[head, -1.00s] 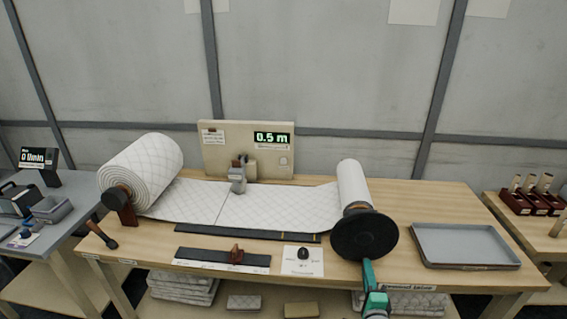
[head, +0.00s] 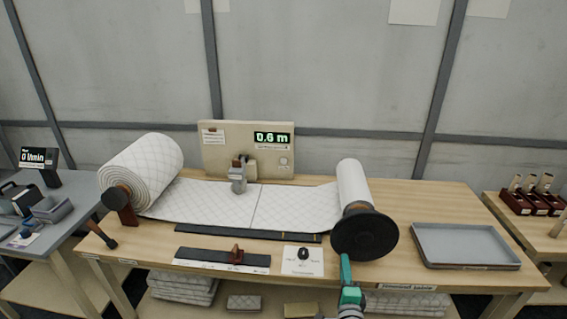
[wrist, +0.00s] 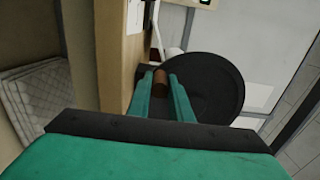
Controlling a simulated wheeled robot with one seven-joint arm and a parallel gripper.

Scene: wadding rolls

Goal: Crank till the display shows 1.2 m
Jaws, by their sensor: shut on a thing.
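The display (head: 272,138) on the beige panel reads 0.6 m. A black crank disc (head: 364,235) stands at the front end of the right take-up roll (head: 353,183). My green gripper (head: 346,268) is at the lower part of the disc. In the wrist view my gripper (wrist: 168,84) is shut on the brown crank handle (wrist: 159,80), in front of the black disc (wrist: 205,95). Quilted white wadding (head: 215,203) runs flat from the large left roll (head: 146,172) under a grey counter head (head: 238,177) to the right roll.
A grey tray (head: 466,246) lies on the table right of the disc. A black slotted bar (head: 222,257) and a card with a black knob (head: 303,255) lie at the front edge. Folded wadding (head: 183,288) is on the shelf below.

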